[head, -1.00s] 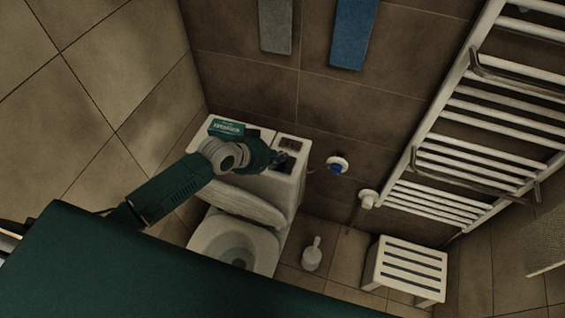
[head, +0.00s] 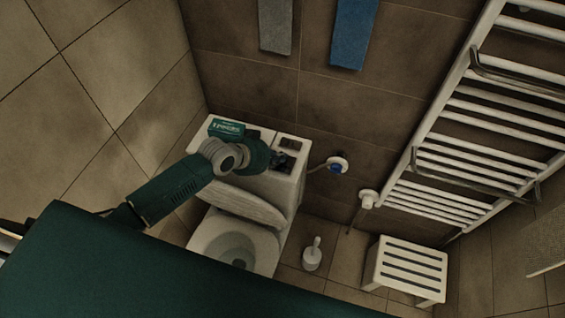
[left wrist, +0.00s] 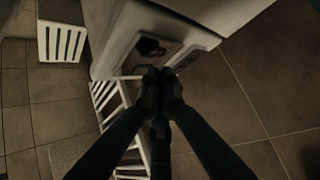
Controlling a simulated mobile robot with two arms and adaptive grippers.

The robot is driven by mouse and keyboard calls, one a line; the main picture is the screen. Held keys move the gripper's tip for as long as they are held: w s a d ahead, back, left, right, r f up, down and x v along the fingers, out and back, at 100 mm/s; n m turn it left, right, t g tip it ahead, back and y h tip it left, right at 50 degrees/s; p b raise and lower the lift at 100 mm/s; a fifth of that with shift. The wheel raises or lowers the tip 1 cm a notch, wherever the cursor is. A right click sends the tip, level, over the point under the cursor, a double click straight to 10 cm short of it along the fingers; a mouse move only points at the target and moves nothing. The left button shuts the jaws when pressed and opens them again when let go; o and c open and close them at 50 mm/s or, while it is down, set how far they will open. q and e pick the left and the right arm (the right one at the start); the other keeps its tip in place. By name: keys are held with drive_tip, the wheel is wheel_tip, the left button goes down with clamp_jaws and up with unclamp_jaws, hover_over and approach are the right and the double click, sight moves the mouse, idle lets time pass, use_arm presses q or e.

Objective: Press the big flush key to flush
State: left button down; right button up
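The white toilet (head: 264,206) has its cistern against the tiled wall. The flush plate (head: 291,144) is set in the cistern top, with a brownish panel showing and a darker part by my gripper. My left gripper (head: 284,161) is over that darker part. In the left wrist view the fingers (left wrist: 161,76) are together, with nothing seen between them. Their tips are at the flush plate (left wrist: 173,57), between a dark opening and a pale panel. The tips hide part of the plate; I cannot tell contact or which key is the big one. My right gripper is not in view.
A teal box (head: 227,129) lies on the cistern's left part. A round wall fitting (head: 337,164) is right of the cistern. A toilet brush (head: 312,255), a slatted white stool (head: 407,268) and a towel radiator (head: 460,130) are further right. Two towels hang above.

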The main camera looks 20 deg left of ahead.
sight(280, 164)
use_arm(q)
drive_tip(key=shift+f, duration=0.25)
drive_tip(key=shift+s+f+b, duration=0.1)
drive_tip(key=shift+f+b, duration=0.25)
drive_tip(key=shift+f, duration=0.2)
idle(0.9)
drive_tip(key=shift+r+p, duration=0.9)
drive_tip(key=shift+p, duration=0.05)
drive_tip(key=shift+r, duration=0.1)
wheel_tip(280, 164, up, 5)
drive_tip(key=p, duration=0.5)
idle(0.5)
